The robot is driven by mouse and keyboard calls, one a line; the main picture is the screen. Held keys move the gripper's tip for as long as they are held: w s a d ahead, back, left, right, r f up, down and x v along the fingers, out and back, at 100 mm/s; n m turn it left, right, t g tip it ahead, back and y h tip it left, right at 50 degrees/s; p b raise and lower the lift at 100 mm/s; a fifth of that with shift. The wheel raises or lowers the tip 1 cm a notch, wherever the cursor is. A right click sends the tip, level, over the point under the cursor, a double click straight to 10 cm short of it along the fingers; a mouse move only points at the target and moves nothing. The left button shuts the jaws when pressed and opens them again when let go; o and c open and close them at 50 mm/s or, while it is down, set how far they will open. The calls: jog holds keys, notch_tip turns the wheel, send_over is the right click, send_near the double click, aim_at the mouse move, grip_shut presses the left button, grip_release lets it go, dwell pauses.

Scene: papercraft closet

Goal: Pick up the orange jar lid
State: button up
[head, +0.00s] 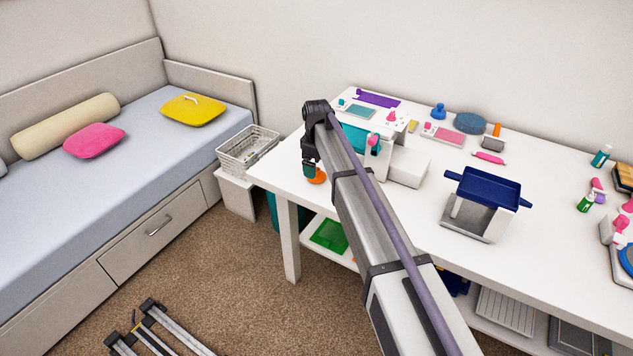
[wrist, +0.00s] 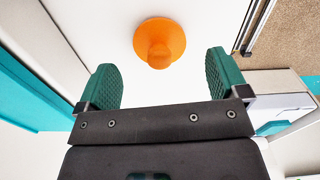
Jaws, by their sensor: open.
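The orange jar lid (head: 317,178) is on the white table near its left end. In the wrist view the lid (wrist: 159,40) is a round orange disc with a knob in its middle, lying on the white surface. My gripper (head: 311,166) is over the lid in the head view and hides part of it. In the wrist view my gripper (wrist: 162,70) is open, with its two green ridged fingers apart and nothing between them. The lid shows beyond the fingertips, roughly centred between them. I cannot tell the exact height gap.
A white box-like unit with a teal part (head: 354,138) stands right of the lid. A navy tray (head: 484,186) on a stand is further right. A wire basket (head: 247,148) is beyond the table's left edge. Bare tabletop (head: 285,168) lies left of the lid.

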notch_tip(320, 180, down, 4)
jog(key=b, duration=0.2)
jog(key=shift+b, duration=0.3)
jog(key=shift+r, duration=0.2)
jog(key=c, duration=1)
jog(key=shift+p, duration=0.3)
